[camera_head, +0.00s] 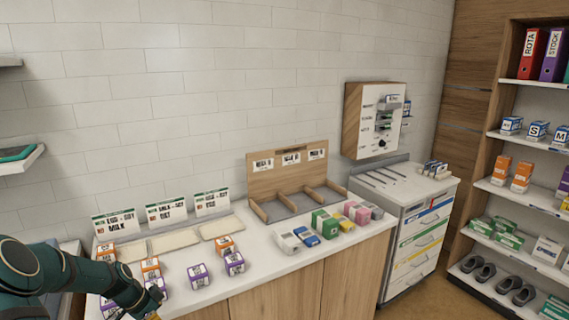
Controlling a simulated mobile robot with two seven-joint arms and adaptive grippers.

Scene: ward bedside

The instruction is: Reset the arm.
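My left arm comes in from the lower left as dark green links. Its gripper (150,300) is low over the front left of the counter, near the orange and purple boxes. The gripper is small, dark and partly cut by the lower edge, so I cannot tell whether it is open or holds anything. My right gripper is not in view.
Orange boxes (151,268) and purple boxes (198,275) stand around the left gripper on the white counter (290,262). A wooden divided tray (296,196) is further right, with small coloured boxes before it. A drawer cart (405,215) and shelves (520,135) stand at the right.

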